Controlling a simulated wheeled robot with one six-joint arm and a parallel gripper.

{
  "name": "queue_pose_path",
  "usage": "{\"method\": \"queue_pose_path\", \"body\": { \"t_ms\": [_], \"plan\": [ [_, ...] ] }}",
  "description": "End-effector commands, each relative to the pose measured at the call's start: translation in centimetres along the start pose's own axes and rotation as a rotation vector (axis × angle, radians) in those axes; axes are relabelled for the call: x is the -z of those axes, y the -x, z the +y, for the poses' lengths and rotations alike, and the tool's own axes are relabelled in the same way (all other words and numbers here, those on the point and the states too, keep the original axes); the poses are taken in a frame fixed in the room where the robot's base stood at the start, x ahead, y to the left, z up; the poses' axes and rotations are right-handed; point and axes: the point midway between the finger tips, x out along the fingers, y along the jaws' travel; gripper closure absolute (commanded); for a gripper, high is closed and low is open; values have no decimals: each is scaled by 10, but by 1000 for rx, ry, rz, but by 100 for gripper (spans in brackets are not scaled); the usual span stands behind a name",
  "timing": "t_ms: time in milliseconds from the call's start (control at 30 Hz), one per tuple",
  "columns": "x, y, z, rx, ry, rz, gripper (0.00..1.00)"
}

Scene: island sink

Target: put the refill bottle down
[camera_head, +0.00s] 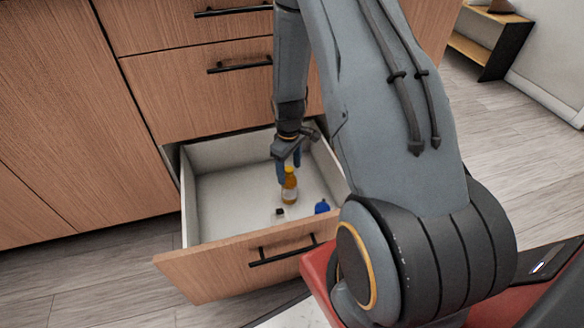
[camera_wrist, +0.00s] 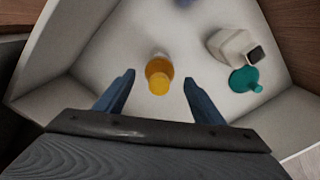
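An amber bottle with a yellow-orange top (camera_head: 289,186), which I take for the refill bottle, stands upright on the floor of the open drawer (camera_head: 226,195). My gripper (camera_head: 287,170) points down into the drawer, just above and around the bottle's top. In the wrist view, the bottle (camera_wrist: 158,72) shows between the two blue fingers of my gripper (camera_wrist: 158,80), with a gap on each side. The fingers are apart and hold nothing. In the head view, my gripper partly hides the bottle's top.
A white bottle with a dark cap (camera_wrist: 232,45) and a teal bottle (camera_wrist: 245,79) are also in the drawer. The drawer's left part is clear. Its walls surround my gripper.

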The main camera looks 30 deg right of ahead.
Motion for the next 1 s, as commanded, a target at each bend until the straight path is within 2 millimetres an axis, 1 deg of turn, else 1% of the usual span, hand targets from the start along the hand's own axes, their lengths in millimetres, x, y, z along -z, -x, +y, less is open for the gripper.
{"method": "queue_pose_path", "body": {
  "t_ms": [233, 367, 467, 700, 800, 900, 1000],
  "plan": [
    [0, 2, 0, 0, 0, 0, 37],
    [1, 15, 1, -2, 0, 2, 37],
    [0, 34, 0, -2, 0, 2, 37],
    [0, 87, 0, -2, 0, 2, 37],
    [0, 105, 0, -1, -1, 2, 37],
    [0, 118, 0, -1, -1, 2, 37],
    [0, 127, 0, 0, -1, 1, 37]
  ]
}}
